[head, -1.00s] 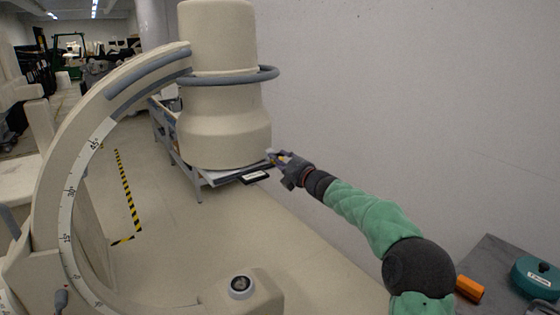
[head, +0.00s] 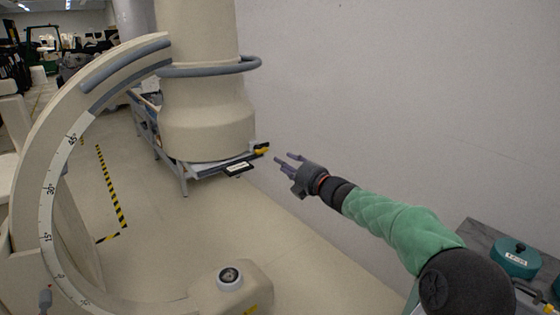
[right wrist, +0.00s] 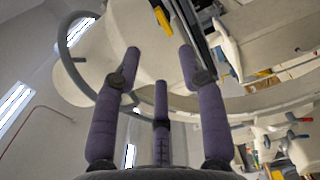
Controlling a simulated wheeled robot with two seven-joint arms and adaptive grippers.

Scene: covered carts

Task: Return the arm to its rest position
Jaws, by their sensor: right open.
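My right arm (head: 405,232), in a green sleeve, reaches in from the lower right of the head view. My right gripper (head: 291,160) is open and empty. It is in the air to the right of the large cream column-shaped machine head (head: 205,110), with a gap between them. The right wrist view shows its purple fingers (right wrist: 160,75) spread apart with nothing between them. A small yellow item (head: 262,150) sits at the edge under the machine head, left of the fingertips. My left gripper is not in view.
A large cream C-shaped arm (head: 60,170) with a degree scale fills the left. A bare grey wall (head: 400,90) stands at the right. A dark cart top (head: 480,240) with a teal round container (head: 515,257) is at lower right.

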